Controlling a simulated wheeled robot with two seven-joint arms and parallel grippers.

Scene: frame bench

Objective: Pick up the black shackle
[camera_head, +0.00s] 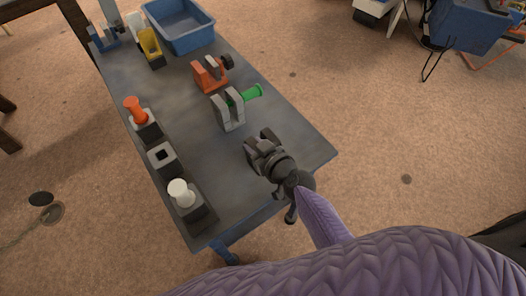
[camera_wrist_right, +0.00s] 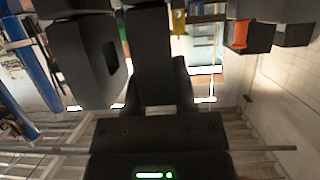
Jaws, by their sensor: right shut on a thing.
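The black shackle (camera_head: 262,139) is a dark forked piece near the right end of the bench in the head view. My right gripper (camera_head: 266,153) is shut on it, and the gripper hides part of it. In the right wrist view a dark cheek of the shackle with a hole (camera_wrist_right: 92,62) shows large beside a gripper finger. Whether the shackle touches the bench top I cannot tell. My left gripper is not in view.
On the grey bench (camera_head: 190,101) stand a grey shackle (camera_head: 229,112) with a green pin, an orange shackle (camera_head: 207,78), and a yellow piece (camera_head: 151,46). Dark blocks hold an orange pin (camera_head: 135,109) and a white pin (camera_head: 181,192); the block between (camera_head: 163,158) is empty. A blue bin (camera_head: 181,35) stands behind.

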